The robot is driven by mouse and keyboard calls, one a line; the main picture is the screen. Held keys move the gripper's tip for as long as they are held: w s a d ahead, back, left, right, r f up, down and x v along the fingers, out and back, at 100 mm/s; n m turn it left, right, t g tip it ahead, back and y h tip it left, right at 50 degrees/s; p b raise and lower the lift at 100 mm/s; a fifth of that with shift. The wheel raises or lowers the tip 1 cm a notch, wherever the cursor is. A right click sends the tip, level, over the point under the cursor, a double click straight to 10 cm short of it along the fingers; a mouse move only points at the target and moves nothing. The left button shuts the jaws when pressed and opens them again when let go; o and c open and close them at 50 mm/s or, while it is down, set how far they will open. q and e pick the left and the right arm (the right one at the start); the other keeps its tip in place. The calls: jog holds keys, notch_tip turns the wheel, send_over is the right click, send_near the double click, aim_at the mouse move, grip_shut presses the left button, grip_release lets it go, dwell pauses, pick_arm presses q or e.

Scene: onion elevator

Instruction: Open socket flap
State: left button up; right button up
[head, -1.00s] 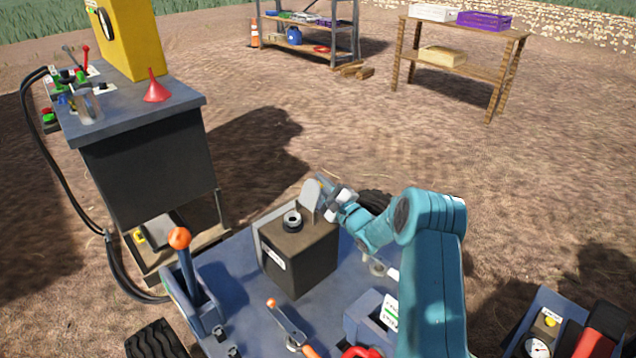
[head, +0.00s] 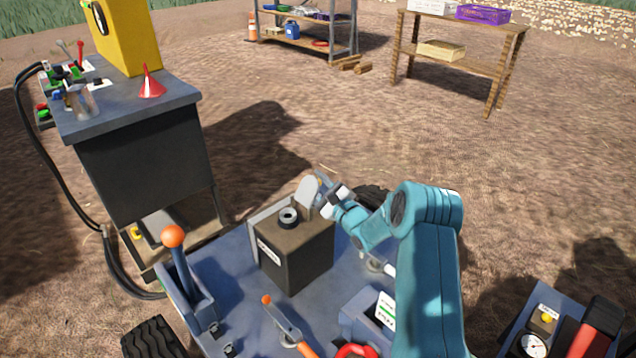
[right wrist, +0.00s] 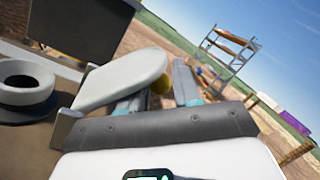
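A dark box (head: 296,256) stands on the blue-grey cart deck, with a round socket ring (head: 288,216) on its top. The grey rounded socket flap (head: 307,194) stands raised beside the ring, so the socket is uncovered. My right gripper (head: 323,181) is at the flap's right side, close against it. In the right wrist view the flap (right wrist: 125,78) overlaps one finger, and the socket ring (right wrist: 27,84) lies to its left. The two fingers (right wrist: 160,95) look spread apart with nothing gripped between them. Whether the flap touches the finger is unclear. My left gripper is not in view.
An orange-knobbed lever (head: 174,238) and a smaller lever (head: 284,320) rise from the cart deck near the box. A workbench (head: 125,105) with a red funnel (head: 151,84) stands left. Shelves (head: 445,58) stand far back, with open ground before them.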

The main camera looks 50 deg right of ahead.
jog(key=v, duration=1.6)
jog(key=shift+s+f, duration=0.1)
jog(key=shift+s, duration=0.05)
